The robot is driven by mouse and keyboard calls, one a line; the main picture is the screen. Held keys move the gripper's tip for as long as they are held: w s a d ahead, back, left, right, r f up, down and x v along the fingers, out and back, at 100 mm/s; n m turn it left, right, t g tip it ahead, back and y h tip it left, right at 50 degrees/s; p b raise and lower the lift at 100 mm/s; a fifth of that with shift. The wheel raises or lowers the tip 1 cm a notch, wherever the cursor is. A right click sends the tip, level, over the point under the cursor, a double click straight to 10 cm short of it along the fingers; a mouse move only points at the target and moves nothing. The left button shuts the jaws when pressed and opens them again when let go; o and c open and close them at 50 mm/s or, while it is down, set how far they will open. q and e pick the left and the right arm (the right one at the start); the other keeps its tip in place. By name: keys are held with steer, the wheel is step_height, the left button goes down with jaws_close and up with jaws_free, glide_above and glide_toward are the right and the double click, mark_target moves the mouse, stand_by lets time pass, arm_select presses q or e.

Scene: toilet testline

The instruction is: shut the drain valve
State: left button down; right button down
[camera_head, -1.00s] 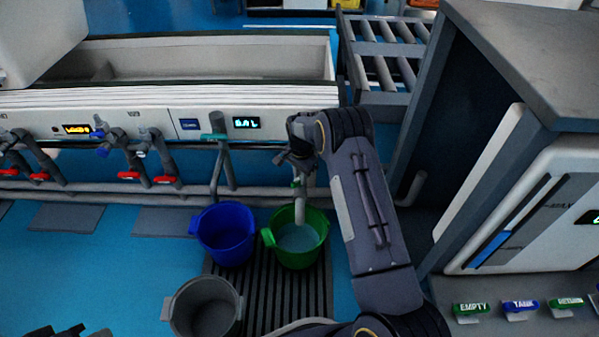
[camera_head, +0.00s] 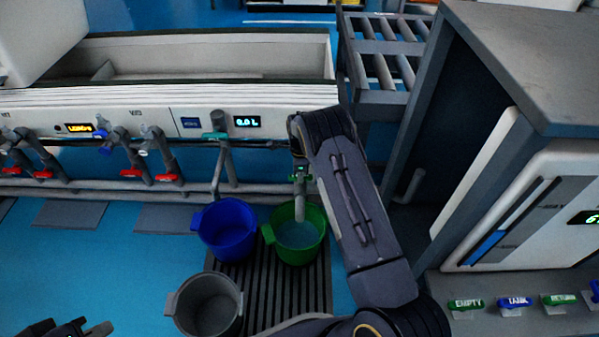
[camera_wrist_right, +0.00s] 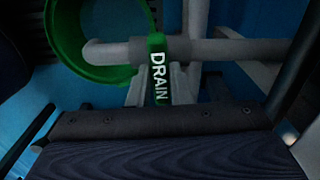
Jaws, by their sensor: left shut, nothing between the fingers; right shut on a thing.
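The drain valve has a green handle lettered DRAIN (camera_wrist_right: 158,70), upright across a grey pipe in the right wrist view. In the head view its green part (camera_head: 300,178) shows just above the spout over the green bucket (camera_head: 298,240), which holds water. My right gripper (camera_head: 299,166) is shut on the drain valve handle. The fingertips and their contact are mostly hidden by the wrist. My left gripper (camera_head: 66,330) is shut and empty at the bottom left edge, far from the valve and partly cut off.
A blue bucket (camera_head: 226,228) and a grey bucket (camera_head: 205,304) stand beside the green one around a slatted drain mat (camera_head: 268,290). Red-handled pipe valves (camera_head: 131,173) line the left. A grey cabinet (camera_head: 515,70) closes off the right. Blue floor is open at left.

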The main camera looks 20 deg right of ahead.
steer(key=shift+w+r+m, duration=0.1)
steer(key=shift+r+m, duration=0.1)
steer(key=shift+m, duration=0.2)
steer(key=c, duration=1.4)
jaws_free()
steer(key=shift+o, duration=0.4)
steer(key=shift+f, duration=0.1)
step_height(320, 180, up, 8)
steer(key=p, duration=0.3)
